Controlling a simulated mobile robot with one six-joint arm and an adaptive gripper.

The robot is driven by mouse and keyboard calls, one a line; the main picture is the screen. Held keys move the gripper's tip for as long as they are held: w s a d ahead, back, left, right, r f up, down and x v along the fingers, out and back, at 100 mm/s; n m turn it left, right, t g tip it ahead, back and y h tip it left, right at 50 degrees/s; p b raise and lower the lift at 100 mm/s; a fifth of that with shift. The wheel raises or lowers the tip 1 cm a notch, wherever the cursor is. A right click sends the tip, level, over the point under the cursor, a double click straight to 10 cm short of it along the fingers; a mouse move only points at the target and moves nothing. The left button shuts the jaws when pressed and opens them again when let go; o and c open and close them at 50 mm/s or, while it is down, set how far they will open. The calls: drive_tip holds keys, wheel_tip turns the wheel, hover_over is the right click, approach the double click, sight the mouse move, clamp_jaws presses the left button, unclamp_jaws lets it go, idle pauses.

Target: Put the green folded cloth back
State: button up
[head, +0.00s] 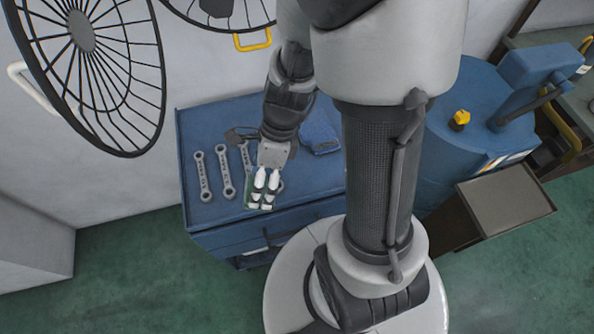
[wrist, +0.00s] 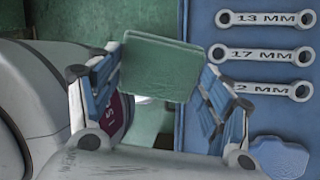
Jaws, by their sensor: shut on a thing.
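The green folded cloth (wrist: 160,68) is a flat, pale green square held between the two fingers of my gripper (wrist: 160,85) in the wrist view. My gripper is shut on it from two opposite sides. In the head view my gripper (head: 261,197) hangs over the front part of the blue cart top (head: 212,205). There the cloth (head: 262,194) shows only in part behind the fingers.
Several wrenches lie on the cart, among them one at the left (head: 203,177) and one marked 17 MM (wrist: 262,55). A blue machine (head: 455,170) stands right of my column. A black wire fan guard (head: 100,70) is at upper left.

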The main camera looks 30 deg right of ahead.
drive_tip(key=w+d+r+n+h, duration=0.1)
drive_tip(key=w+d+r+h, duration=0.1)
drive_tip(key=d, duration=0.4)
drive_tip(key=w+d+r+n+t+h+p, duration=0.1)
drive_tip(key=w+d+n+h, duration=0.1)
drive_tip(key=w+d, duration=0.2)
drive_tip(key=d, duration=0.3)
drive_tip(key=shift+w+d+r, duration=0.25)
drive_tip(key=shift+w+r, duration=0.1)
wheel_tip(320, 180, down, 19)
drive_tip(key=b, duration=0.5)
drive_tip(key=shift+f, duration=0.2)
drive_tip(key=shift+c, duration=0.4)
drive_tip(key=shift+r, duration=0.1)
drive_tip(key=o, duration=1)
